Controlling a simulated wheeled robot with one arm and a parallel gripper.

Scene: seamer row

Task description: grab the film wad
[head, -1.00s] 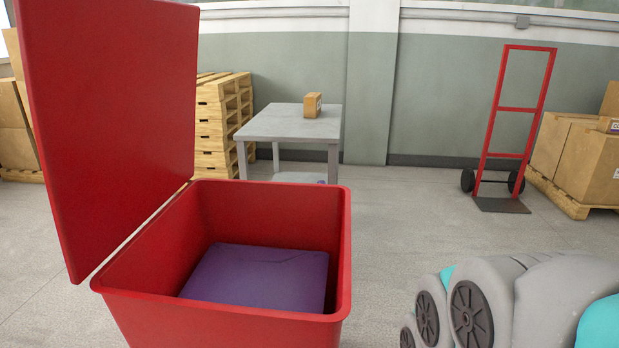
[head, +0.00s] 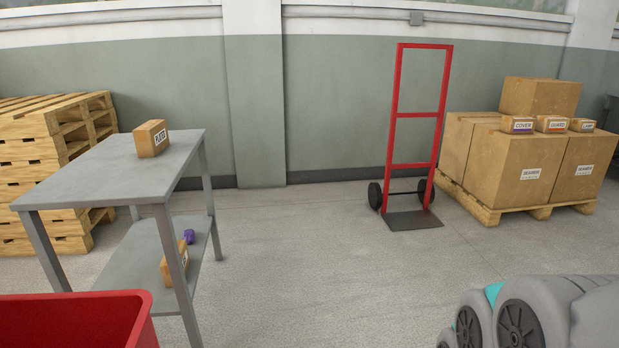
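A small purple lump (head: 189,236) lies on the lower shelf of the grey table, partly behind a table leg; it may be the film wad, but it is too small to tell. No other thing that could be the film wad shows. My arm shows at the bottom right, but my gripper is out of view.
The grey table (head: 95,178) holds a small carton (head: 152,138) on top and another carton (head: 172,268) below. A red bin (head: 75,322) is at the bottom left. A red hand truck (head: 413,115), boxes on a pallet (head: 482,212) and stacked pallets (head: 40,150) line the wall. Middle floor is clear.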

